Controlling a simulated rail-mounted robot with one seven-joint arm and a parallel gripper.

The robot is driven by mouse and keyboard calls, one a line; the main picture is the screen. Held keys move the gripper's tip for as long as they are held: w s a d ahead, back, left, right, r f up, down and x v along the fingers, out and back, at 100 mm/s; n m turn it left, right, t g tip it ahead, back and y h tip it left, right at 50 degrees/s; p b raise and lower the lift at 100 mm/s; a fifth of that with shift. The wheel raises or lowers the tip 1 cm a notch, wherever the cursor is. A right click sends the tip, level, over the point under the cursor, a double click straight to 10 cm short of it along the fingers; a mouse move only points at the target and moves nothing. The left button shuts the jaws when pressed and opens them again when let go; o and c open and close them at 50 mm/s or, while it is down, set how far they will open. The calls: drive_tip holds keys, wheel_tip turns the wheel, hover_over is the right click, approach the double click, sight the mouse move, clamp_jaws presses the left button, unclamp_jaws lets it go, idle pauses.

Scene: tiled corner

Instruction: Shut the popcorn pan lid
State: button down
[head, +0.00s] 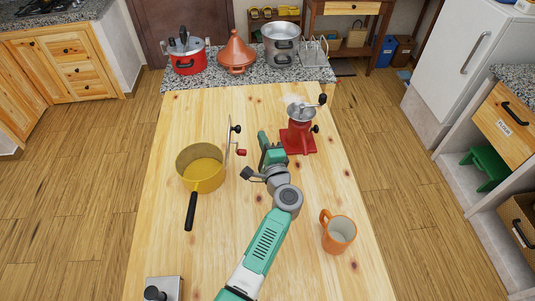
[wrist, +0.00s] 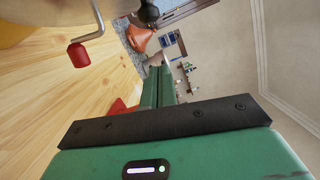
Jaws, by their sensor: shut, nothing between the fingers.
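The yellow popcorn pan (head: 187,167) stands on the wooden table, left of my gripper, with its black handle toward the front. Its lid (head: 228,142) is open, standing upright at the pan's right rim and seen nearly edge-on. A black knob (head: 237,129) and a red crank grip (head: 241,152) stick out from the lid toward my gripper. My gripper (head: 262,135) is shut and empty, right of the lid and apart from it. In the wrist view the shut fingers (wrist: 158,85) point away, with the red crank grip (wrist: 77,54) to their left.
A red grinder (head: 298,138) stands just right of my gripper. An orange mug (head: 339,234) is at the front right, and a grey box with a black knob (head: 163,290) at the front left. Several pots stand on the granite strip (head: 250,77) behind.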

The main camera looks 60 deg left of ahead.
drive_tip(key=shift+s+a+r+p, duration=0.2)
drive_tip(key=shift+s+a+p, duration=0.25)
drive_tip(key=shift+s+a, duration=0.35)
drive_tip(key=shift+s+a+r+p, duration=0.2)
drive_tip(key=shift+s+a+p, duration=0.2)
drive_tip(key=shift+s+a, duration=0.35)
drive_tip(key=shift+s+d, duration=0.1)
drive_tip(key=shift+s, duration=0.05)
